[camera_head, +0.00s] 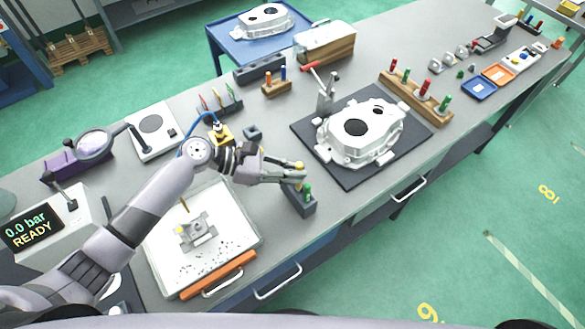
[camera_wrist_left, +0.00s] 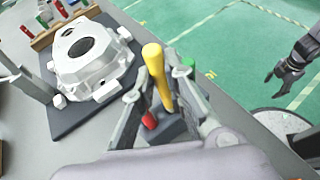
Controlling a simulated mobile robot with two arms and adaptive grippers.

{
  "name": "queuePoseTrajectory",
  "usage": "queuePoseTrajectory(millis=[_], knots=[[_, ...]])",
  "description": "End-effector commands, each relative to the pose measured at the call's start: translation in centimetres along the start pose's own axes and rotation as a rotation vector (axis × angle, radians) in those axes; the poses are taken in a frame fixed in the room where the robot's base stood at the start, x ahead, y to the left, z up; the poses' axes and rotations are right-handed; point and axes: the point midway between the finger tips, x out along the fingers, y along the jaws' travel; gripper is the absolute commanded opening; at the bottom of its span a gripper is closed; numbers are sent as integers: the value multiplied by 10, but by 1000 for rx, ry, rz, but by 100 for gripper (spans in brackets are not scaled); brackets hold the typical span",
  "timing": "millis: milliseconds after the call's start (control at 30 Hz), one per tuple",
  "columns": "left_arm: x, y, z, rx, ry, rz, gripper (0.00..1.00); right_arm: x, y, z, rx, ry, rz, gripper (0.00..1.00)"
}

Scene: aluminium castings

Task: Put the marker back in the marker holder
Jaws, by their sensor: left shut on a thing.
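The yellow marker (camera_wrist_left: 156,68) is held between the fingers of my left gripper (camera_head: 296,172), which is shut on it. Its yellow end also shows at the fingertips in the head view (camera_head: 299,165). The dark grey marker holder (camera_head: 301,203) stands directly below the fingertips, near the table's front edge. It holds a green marker (camera_head: 307,190) and a red marker (camera_wrist_left: 149,120). The yellow marker's lower end is close to the holder; I cannot tell whether it is in a hole. My right gripper (camera_wrist_left: 278,78) is open and empty, out over the floor in the left wrist view.
A large aluminium casting (camera_head: 350,145) sits on a dark mat (camera_head: 350,182) right of the holder. A white tray (camera_head: 165,255) with a small part lies to the left. A wooden rack (camera_head: 440,117) with colored tools stands behind the casting.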

Motion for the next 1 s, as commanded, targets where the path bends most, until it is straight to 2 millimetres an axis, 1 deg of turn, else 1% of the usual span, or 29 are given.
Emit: queuePoseTrajectory(millis=[1000], knots=[[10, 0, -25, -1, 0, 0, 0, 15, 0, 1, 0, 0, 0, 59]])
